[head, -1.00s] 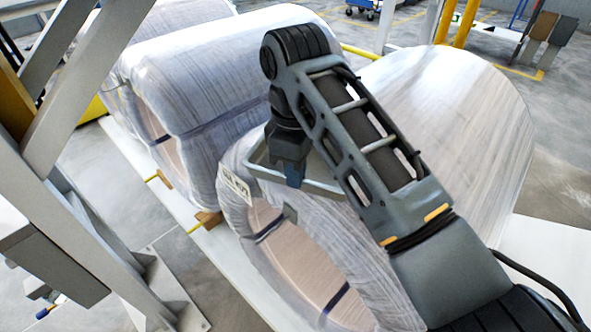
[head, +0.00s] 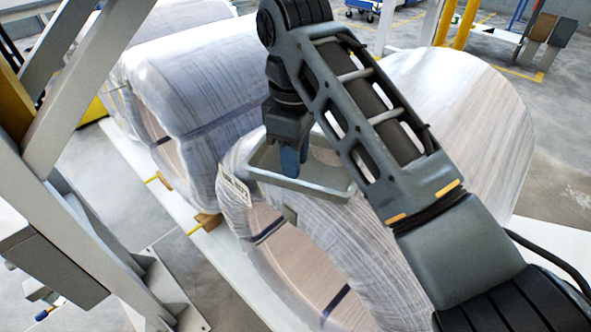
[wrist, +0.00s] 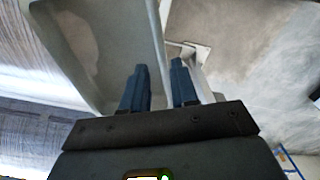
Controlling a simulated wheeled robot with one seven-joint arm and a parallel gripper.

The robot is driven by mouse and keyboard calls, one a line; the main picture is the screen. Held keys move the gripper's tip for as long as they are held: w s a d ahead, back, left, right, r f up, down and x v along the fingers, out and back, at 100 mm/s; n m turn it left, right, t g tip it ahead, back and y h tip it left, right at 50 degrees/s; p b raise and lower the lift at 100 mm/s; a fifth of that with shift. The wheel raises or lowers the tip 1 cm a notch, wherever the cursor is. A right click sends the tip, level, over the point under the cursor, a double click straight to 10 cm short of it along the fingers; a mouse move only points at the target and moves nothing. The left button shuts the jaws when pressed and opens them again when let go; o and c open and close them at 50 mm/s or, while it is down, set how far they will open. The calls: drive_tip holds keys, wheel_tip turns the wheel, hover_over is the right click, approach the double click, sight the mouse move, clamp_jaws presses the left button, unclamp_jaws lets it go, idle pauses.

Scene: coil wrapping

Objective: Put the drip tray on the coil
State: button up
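The drip tray (head: 325,187) is a shallow, light grey rectangular tray. It sits on the upper left end of the near wrapped coil (head: 450,100), beside the coil's open round end, and looks slightly tilted. My gripper (head: 293,172) is at the tray with its two blue fingers pointing down and a gap between them. In the wrist view the fingertips (wrist: 160,70) are on either side of a tray wall, and the tray's inside (wrist: 115,35) fills the upper left. The fingers look open around the wall. My arm hides part of the tray's far side.
Another wrapped coil (head: 190,70) lies behind to the left. A grey metal frame (head: 70,90) stands at the left. Yellow posts (head: 465,22) and a cart are at the back. The floor at the right (head: 565,170) is clear.

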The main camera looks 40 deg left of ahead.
wheel_tip(320, 180, up, 8)
drive_tip(key=p, duration=0.1)
drive_tip(key=shift+p, duration=0.4)
